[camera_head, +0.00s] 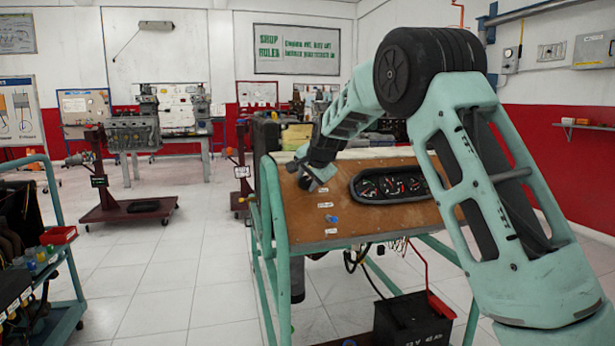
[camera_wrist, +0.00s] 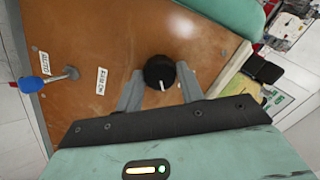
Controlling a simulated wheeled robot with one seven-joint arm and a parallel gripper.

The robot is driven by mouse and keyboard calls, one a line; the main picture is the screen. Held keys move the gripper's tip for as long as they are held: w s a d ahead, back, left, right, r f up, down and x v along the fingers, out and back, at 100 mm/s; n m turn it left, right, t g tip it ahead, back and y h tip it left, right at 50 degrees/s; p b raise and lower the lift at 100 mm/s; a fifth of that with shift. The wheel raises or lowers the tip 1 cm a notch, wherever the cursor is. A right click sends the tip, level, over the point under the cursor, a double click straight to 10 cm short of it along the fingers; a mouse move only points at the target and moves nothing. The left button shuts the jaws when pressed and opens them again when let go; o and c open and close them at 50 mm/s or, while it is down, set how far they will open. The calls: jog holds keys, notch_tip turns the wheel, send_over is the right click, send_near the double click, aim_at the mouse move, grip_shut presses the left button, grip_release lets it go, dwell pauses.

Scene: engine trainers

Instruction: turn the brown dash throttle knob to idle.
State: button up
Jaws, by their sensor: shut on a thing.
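A round, dark, nearly black knob (camera_wrist: 159,74) with a white pointer line stands on the brown wooden dash panel (camera_wrist: 105,45). The line points toward the gripper body, down in the wrist view. My gripper (camera_wrist: 160,71) has one grey finger on each side of the knob and is shut on it. In the camera_head view my gripper (camera_head: 311,181) is at the upper left of the panel (camera_head: 350,225), and the knob is hidden behind it. No brown knob shows; the panel itself is brown.
A blue-handled switch (camera_wrist: 32,84) and small white labels (camera_wrist: 101,80) sit beside the knob. A gauge cluster (camera_head: 390,185) is right of my gripper under my arm. A green-framed stand carries the panel, with a black battery (camera_head: 410,322) below. A tool cart (camera_head: 62,290) stands left; floor between is clear.

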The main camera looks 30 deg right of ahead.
jog(key=n+p, duration=0.2)
jog(key=n, duration=0.3)
jog(key=shift+r, duration=0.1)
jog(key=n, duration=0.2)
jog(key=n+p, duration=0.1)
jog(key=n, duration=0.2)
jog(key=shift+g+h, duration=0.3)
jog(key=shift+h, duration=0.1)
jog(key=shift+n, duration=0.4)
jog(key=o, duration=1)
jog(key=v, duration=1.7)
jog(key=shift+s+a, duration=0.1)
